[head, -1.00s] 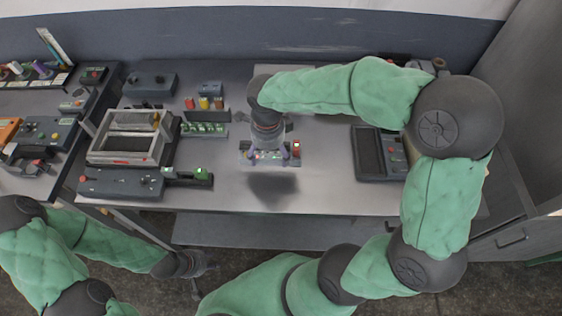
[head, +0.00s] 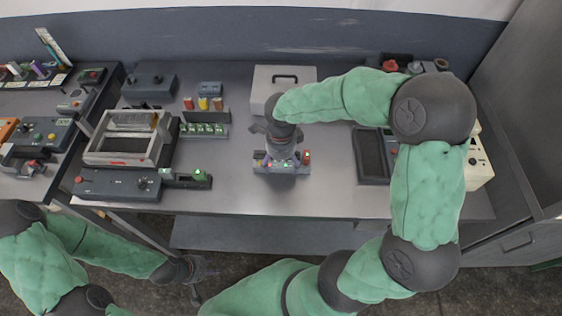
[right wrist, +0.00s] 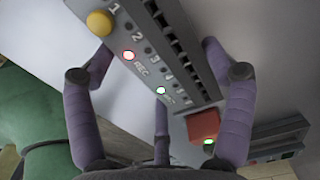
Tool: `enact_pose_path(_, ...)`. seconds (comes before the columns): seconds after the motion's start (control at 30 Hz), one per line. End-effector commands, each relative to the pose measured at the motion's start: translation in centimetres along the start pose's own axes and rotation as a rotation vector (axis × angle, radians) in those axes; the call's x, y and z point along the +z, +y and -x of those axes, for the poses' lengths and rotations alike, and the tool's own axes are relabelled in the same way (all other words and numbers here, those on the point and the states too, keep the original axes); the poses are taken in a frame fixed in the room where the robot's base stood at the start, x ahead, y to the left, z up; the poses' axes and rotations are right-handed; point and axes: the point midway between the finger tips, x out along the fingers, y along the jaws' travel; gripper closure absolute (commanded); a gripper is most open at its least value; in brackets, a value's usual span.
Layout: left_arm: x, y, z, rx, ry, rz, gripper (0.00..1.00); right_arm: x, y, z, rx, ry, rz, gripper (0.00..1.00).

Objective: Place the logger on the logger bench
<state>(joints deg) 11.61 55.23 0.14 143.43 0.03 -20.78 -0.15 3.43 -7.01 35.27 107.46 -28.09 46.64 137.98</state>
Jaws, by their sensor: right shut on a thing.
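The logger (head: 281,168) is a grey bar-shaped unit with small lights, a yellow button and a red block at one end. My right gripper (head: 283,152) is shut on it over the middle of the bench (head: 330,195). In the right wrist view the purple fingers (right wrist: 160,105) stand on both sides of the logger (right wrist: 165,50), whose face reads REC. The logger is close to the bench top; I cannot tell whether it touches. My left gripper (head: 195,272) hangs low in front of the bench, away from the logger; its jaw opening is unclear.
A grey case with a handle (head: 264,92) stands behind the logger. A dark panel unit (head: 371,155) lies to the right, a tray-like frame (head: 95,153) and a control box (head: 110,184) to the left. Bench top around the logger is clear.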

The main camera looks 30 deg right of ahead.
Motion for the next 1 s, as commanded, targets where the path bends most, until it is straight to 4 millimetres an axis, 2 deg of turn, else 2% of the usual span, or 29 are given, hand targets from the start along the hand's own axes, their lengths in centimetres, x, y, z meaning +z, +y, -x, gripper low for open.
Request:
enact_pose_path(0.17, 0.0, -0.1, -0.3, 0.0, 0.0, 0.0, 0.6, 0.0, -0.1, -0.2, -0.002, -0.001, 0.0, 0.52)
enact_pose_path(0.2, 0.0, -0.1, -0.3, 0.0, 0.0, 0.0, 0.6, 0.0, 0.0, -0.3, -0.001, 0.0, 0.0, 0.12)
enact_pose_path(0.23, 0.0, -0.1, -0.3, 0.0, 0.0, 0.0, 0.6, 0.0, 0.0, -0.2, -0.001, 0.0, 0.0, 0.03)
enact_pose_path(0.27, 0.0, -0.1, -0.2, 0.0, 0.0, 0.0, 0.6, 0.0, 0.0, -0.2, -0.001, 0.0, 0.0, 0.0)
enact_pose_path(0.73, 0.0, 0.1, 0.2, 0.0, 0.0, 0.0, 0.6, 0.0, 0.0, 0.2, -0.001, 0.0, 0.0, 0.0)
enact_pose_path(0.87, 0.0, 0.2, 0.6, 0.0, 0.0, 0.0, 0.6, 0.1, -0.1, 2.1, -0.005, -0.002, -0.001, 0.0)
enact_pose_path(1.0, 0.1, 0.5, 1.4, 0.0, 0.0, 0.0, 0.6, 0.1, -0.1, 5.0, -0.005, -0.002, -0.001, 0.0)
